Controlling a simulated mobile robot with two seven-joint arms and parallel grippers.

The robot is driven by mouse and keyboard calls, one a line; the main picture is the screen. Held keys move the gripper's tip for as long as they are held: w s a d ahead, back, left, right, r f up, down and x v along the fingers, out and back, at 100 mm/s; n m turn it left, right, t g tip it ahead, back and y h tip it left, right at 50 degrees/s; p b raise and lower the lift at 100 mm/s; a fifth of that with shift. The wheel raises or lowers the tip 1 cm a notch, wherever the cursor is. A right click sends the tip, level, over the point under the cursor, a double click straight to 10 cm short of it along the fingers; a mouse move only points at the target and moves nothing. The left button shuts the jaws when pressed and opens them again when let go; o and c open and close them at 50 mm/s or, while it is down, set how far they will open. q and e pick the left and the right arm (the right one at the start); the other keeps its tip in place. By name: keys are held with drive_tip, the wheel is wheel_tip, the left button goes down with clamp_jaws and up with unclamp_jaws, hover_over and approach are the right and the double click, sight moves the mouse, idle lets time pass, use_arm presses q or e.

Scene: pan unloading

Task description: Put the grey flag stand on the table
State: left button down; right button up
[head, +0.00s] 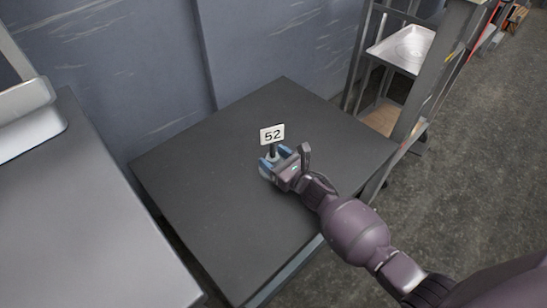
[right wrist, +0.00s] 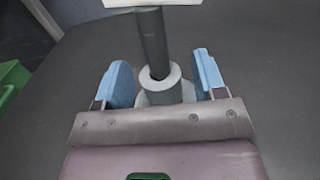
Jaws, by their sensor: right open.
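The grey flag stand, with a white card reading 52 (head: 272,134) on top, is upright on the dark table (head: 190,160). In the right wrist view its dark post (right wrist: 152,42) rises from a round grey base (right wrist: 163,90). My right gripper (head: 272,163) is at the stand, low over the table. Its blue fingertips (right wrist: 165,82) are open on either side of the base and post, with gaps on both sides. The gripper hides part of the base in the head view. My left gripper is not in view.
A grey surface (head: 85,210) stands to the left, with a pale metallic object (head: 30,115) on it. A shelf rack (head: 405,50) stands behind the table at the right. A green object (right wrist: 10,80) shows at the left of the wrist view. The tabletop around the stand is clear.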

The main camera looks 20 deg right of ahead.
drive_tip(key=p+v, duration=0.1)
drive_tip(key=v, duration=0.9)
drive_tip(key=shift+s+d, duration=0.25)
drive_tip(key=shift+s, duration=0.35)
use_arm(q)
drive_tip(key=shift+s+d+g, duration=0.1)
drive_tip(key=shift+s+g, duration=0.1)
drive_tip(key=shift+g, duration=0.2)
use_arm(e)
drive_tip(key=shift+s, duration=0.15)
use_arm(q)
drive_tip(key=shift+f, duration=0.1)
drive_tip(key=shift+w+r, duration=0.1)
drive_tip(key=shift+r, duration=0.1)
